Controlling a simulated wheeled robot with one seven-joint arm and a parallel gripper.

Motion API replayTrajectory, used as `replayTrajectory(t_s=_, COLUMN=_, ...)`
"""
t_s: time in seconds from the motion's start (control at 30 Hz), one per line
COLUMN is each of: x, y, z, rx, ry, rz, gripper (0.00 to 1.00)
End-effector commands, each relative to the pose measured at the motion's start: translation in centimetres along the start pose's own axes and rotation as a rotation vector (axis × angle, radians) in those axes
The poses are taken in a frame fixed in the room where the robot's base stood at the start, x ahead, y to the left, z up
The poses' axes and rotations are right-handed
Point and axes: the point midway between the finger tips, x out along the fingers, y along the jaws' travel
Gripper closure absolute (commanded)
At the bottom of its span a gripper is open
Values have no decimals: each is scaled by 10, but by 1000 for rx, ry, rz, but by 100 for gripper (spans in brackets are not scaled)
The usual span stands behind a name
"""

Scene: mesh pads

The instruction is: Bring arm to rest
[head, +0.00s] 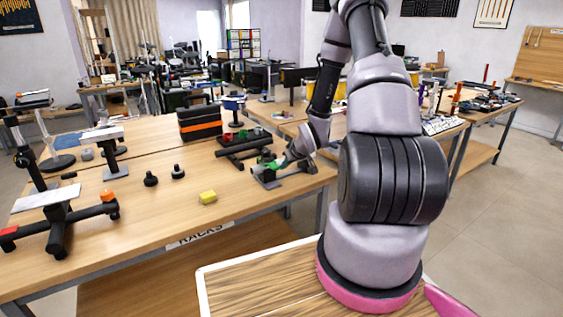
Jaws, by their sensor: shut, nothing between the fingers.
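My arm rises from its pink-ringed base and bends down over the right end of the near wooden table (130,215). My gripper (285,163) is small in this view, low at that end and close to a dark rack (266,183) with a green part (271,167). It is shut with nothing held. Whether its tips touch the rack or the green part, I cannot tell.
A second dark rack (243,146) with small coloured pieces stands just behind. Bare tabletop lies around the yellow block. Open floor (500,230) is on the right.

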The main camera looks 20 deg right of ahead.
Motion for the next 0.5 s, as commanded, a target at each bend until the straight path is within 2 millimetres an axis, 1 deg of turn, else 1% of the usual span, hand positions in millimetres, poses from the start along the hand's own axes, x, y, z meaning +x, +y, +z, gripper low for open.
replayTrajectory(t_s=0.03, x=-3, y=0, z=11, rx=2, ry=-3, rz=0, gripper=100)
replayTrajectory(t_s=0.2, x=-12, y=-1, z=35, rx=1, ry=0, rz=-1, gripper=100)
replayTrajectory(t_s=0.33, x=-15, y=0, z=44, rx=0, ry=3, rz=0, gripper=100)
replayTrajectory(t_s=0.5, x=-17, y=0, z=46, rx=-2, ry=5, rz=1, gripper=100)
